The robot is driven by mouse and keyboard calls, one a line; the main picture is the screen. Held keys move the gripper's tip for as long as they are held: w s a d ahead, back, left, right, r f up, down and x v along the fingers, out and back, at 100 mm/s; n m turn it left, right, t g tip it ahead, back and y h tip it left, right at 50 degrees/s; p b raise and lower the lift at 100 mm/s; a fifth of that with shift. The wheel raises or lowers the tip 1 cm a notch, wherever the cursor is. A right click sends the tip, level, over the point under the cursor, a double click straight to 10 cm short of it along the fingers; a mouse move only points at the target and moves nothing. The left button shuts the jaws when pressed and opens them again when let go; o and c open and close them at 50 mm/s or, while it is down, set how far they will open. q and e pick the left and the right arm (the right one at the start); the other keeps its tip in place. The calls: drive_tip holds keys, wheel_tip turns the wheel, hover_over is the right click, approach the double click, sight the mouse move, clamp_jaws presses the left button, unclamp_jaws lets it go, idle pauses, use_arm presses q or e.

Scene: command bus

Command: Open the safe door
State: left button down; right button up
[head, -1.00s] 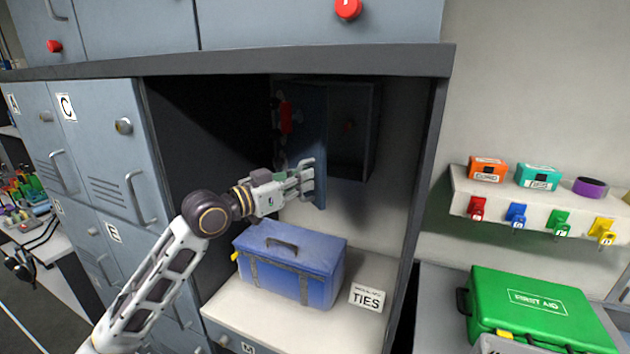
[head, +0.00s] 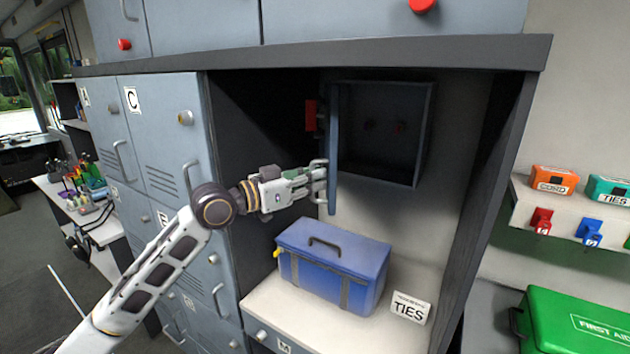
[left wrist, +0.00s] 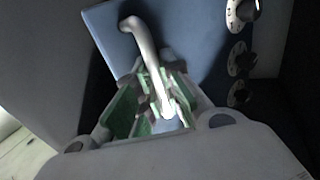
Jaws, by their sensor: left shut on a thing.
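The safe (head: 385,130) is a dark box on the back wall of the open cabinet bay. Its blue-grey door (head: 333,150) stands swung open, seen nearly edge-on at the left of the opening. A red part (head: 311,115) shows beside the door. My left gripper (head: 325,180) is at the lower part of the door. In the left wrist view its fingers (left wrist: 160,110) are shut around the pale curved handle (left wrist: 140,38) on the door's face (left wrist: 185,35). Several round dials (left wrist: 240,60) line the right of that face. My right gripper is not in view.
Grey lockers (head: 165,140) are left of the bay. A green first aid box (head: 575,325) is at lower right.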

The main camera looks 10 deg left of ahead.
use_arm(q)
drive_tip(key=shift+f, duration=0.1)
drive_tip(key=c, duration=1.5)
unclamp_jaws()
drive_tip(key=shift+s, duration=0.15)
drive_tip(key=shift+v, duration=5.9)
drive_tip(key=shift+s, duration=0.1)
